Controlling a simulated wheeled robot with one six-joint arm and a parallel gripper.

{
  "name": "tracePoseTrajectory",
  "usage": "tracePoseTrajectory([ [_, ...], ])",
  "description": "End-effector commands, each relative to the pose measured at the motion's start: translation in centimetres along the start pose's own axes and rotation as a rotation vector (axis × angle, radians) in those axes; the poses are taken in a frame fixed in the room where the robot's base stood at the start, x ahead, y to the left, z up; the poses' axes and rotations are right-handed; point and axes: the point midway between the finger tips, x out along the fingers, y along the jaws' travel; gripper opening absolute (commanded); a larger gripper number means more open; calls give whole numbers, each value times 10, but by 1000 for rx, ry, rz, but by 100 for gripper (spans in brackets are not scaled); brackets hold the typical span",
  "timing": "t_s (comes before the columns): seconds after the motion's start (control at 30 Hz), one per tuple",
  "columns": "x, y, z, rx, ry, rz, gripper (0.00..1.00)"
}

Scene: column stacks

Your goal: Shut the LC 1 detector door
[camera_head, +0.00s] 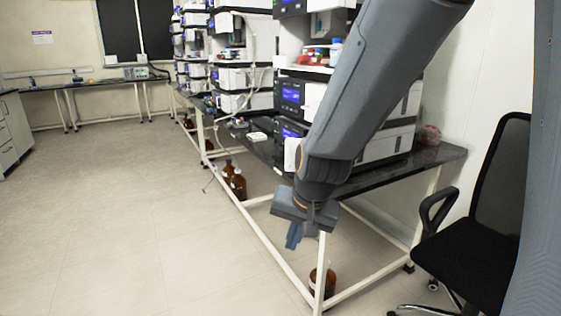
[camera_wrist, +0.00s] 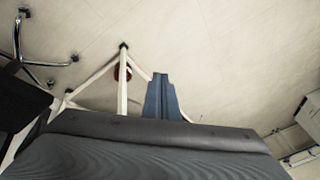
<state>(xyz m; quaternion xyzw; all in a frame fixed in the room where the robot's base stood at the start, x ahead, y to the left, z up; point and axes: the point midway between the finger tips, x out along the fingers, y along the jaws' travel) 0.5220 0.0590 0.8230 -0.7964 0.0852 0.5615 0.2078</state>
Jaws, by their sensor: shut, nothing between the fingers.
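My gripper (camera_head: 295,236) hangs below my arm in front of the bench's near edge, pointing down. Its blue fingers are together and empty; they also show in the wrist view (camera_wrist: 160,98). The nearest instrument stack (camera_head: 291,95) stands on the black bench, with blue-lit screens on its modules. My arm covers much of this stack. A white panel (camera_head: 292,154) stands out at the stack's lower front, just left of my arm; I cannot tell if it is the detector door. My gripper is below it and apart from it.
The black bench top (camera_head: 440,154) has a white frame. An office chair (camera_head: 470,250) stands at the right. Brown bottles (camera_head: 238,184) stand under the bench, one (camera_head: 322,281) near the front leg. The floor (camera_head: 120,220) to the left is clear.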

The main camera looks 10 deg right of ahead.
Motion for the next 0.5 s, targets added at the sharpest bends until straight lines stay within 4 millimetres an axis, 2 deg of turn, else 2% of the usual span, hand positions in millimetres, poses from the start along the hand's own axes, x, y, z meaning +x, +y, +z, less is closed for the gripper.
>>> tracePoseTrajectory([
  [0.03, 9, -19, -19, 86, 59, -31, 0],
  [0.1, 22, -42, -50, 224, 160, -83, 0],
  [0.2, 38, -65, -91, 422, 307, -155, 0],
  [0.33, 51, -84, -137, 675, 500, -260, 0],
  [0.5, 55, -89, -178, 956, 768, -418, 0],
])
